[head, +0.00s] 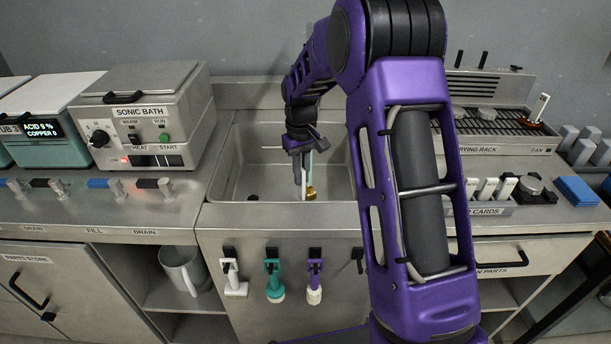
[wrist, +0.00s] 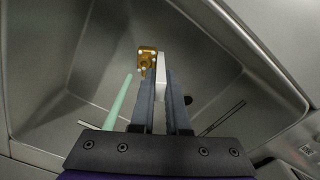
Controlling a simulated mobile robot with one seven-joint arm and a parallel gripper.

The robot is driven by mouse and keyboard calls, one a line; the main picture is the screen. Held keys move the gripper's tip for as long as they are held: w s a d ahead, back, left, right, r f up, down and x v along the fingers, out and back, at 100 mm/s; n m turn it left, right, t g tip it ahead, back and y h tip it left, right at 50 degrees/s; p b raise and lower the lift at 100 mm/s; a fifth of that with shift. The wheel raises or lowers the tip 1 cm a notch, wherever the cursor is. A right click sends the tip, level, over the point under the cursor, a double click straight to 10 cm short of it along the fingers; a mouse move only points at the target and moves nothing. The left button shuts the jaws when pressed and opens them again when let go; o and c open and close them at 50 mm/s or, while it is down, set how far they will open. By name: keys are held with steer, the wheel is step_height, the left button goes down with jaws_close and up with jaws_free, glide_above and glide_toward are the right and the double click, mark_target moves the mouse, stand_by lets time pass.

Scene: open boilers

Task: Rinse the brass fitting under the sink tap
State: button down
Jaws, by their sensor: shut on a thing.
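My gripper (wrist: 161,80) points down into the steel sink (head: 240,170). Its fingers are closed around a narrow white piece (wrist: 160,66). The brass fitting (wrist: 147,60) is at the fingertips, against the left side of that piece, and the two seem joined. In the head view the brass fitting (head: 311,193) hangs low inside the sink, near its front wall. A pale green, rod-like streak (wrist: 120,101) runs just left of the fingers; I cannot tell whether it is water or solid. I cannot make out the tap clearly; my arm hides part of the sink.
The sonic bath (head: 140,110) stands left of the sink. The drying rack (head: 480,122) is on the right, partly behind my arm. White, teal and purple tools (head: 273,280) hang on the sink's front. A dark drain hole (wrist: 188,100) shows in the basin.

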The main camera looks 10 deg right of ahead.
steer(key=shift+r+p, duration=2.65)
steer(key=shift+r, duration=1.75)
